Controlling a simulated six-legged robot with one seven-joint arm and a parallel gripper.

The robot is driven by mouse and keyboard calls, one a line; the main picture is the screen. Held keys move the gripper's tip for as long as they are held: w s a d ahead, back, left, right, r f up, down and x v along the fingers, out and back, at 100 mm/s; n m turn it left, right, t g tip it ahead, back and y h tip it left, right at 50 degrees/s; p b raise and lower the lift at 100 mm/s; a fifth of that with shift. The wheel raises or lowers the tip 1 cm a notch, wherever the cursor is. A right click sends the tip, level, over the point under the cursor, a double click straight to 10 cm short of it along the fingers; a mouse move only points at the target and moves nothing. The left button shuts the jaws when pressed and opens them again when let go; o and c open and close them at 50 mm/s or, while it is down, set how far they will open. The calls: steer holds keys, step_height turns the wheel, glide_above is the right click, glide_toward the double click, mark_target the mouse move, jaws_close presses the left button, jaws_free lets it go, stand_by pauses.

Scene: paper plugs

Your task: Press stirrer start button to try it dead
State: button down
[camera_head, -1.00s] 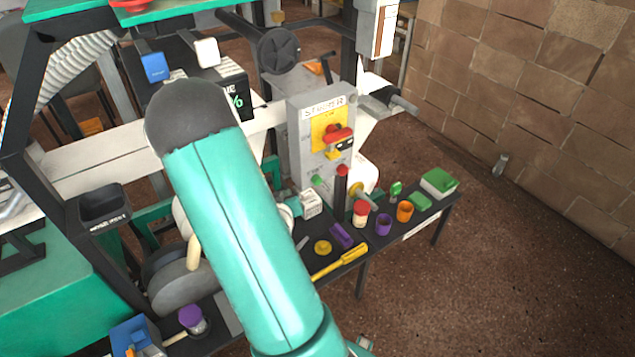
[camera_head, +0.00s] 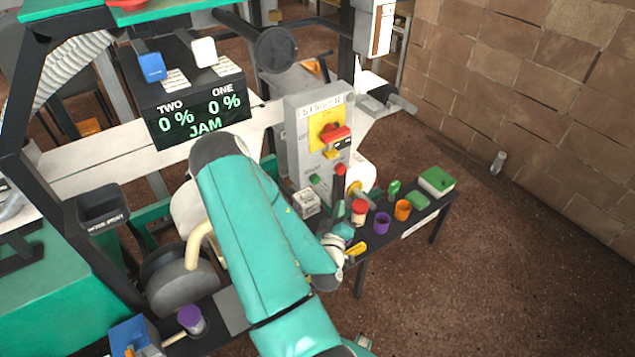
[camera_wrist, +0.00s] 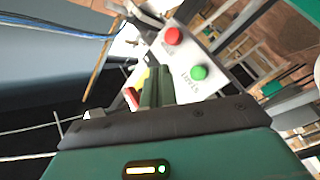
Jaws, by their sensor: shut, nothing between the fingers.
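The grey stirrer panel (camera_head: 305,135) stands behind the bench, with a red handle (camera_head: 335,133) on a yellow plate. Its green start button (camera_head: 315,180) is low on the panel, left of a red button (camera_head: 340,169). In the wrist view the green button (camera_wrist: 199,72) sits above a START label, and the red button (camera_wrist: 173,36) is up and to its left. My gripper (camera_wrist: 157,72) is shut and empty, its fingertips left of the green button in the picture. I see no contact with the button; the gap is unclear. In the head view my arm hides most of the gripper.
A display (camera_head: 203,115) reads TWO 0 %, ONE 0 %, JAM. The black bench (camera_head: 425,215) holds a red-topped jar (camera_head: 359,211), a purple cup (camera_head: 382,223), an orange cup (camera_head: 403,210) and a green-lidded box (camera_head: 437,180). A dark upright rod stands before the panel.

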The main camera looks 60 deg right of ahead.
steer(key=w+d, duration=0.4)
steer(key=w, duration=0.3)
steer(key=shift+w, duration=0.3)
stand_by(1.8)
steer(key=shift+w+d, duration=0.1)
steer(key=shift+w, duration=0.3)
steer(key=shift+w+d, duration=0.25)
steer(key=shift+w, duration=0.2)
stand_by(0.9)
steer(key=shift+s+a, duration=0.45)
steer(key=shift+s, duration=0.4)
steer(key=shift+s, duration=0.1)
steer(key=shift+s+a, duration=0.35)
steer(key=shift+s, duration=0.35)
steer(key=shift+s+a, duration=0.4)
steer(key=shift+s, duration=0.3)
steer(key=shift+s+a, duration=0.35)
steer(key=shift+s, duration=0.35)
